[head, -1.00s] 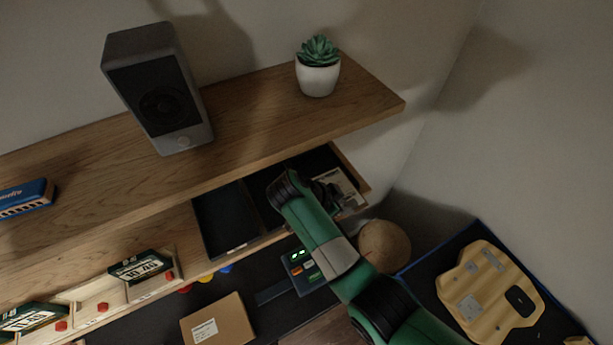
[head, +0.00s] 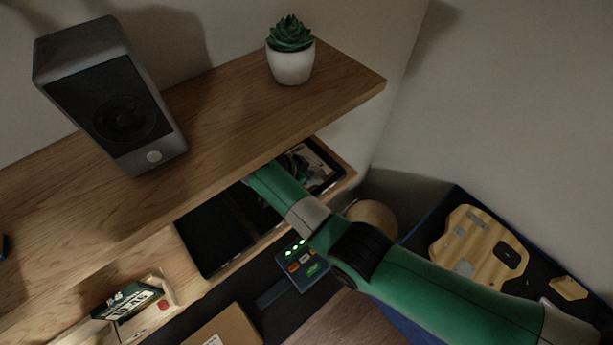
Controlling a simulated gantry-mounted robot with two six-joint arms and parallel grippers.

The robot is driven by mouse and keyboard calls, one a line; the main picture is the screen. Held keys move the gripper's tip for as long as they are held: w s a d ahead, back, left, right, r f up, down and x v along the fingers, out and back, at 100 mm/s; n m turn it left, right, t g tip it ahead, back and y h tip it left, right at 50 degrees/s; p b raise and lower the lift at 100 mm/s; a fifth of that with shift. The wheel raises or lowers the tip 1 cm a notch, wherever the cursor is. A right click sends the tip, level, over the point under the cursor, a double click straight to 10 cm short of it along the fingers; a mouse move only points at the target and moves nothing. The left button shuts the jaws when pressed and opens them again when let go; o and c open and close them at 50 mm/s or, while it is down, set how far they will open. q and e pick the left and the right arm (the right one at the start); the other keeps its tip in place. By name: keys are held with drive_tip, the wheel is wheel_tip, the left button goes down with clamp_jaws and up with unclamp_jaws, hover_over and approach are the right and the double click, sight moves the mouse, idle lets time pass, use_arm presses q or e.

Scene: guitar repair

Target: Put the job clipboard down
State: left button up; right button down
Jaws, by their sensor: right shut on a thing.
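My right arm comes in from the lower right and reaches under the front edge of the wooden shelf. My right gripper (head: 296,157) is small and partly hidden by the shelf edge and the arm. It is shut on what looks like the job clipboard (head: 322,165), a dark flat piece with a pale printed part, at the right end of the tray under the shelf. The shelf hides part of it, and I cannot tell whether it rests on the tray floor. My left gripper is out of view.
The wooden shelf (head: 220,130) holds a grey speaker (head: 115,105) and a potted succulent (head: 291,60). The tray's left compartment (head: 212,232) looks empty. A device with green lights (head: 302,264), a cardboard box (head: 228,328) and a round brown object (head: 372,216) are near my arm.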

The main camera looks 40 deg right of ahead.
drive_tip(key=c, duration=0.7)
unclamp_jaws()
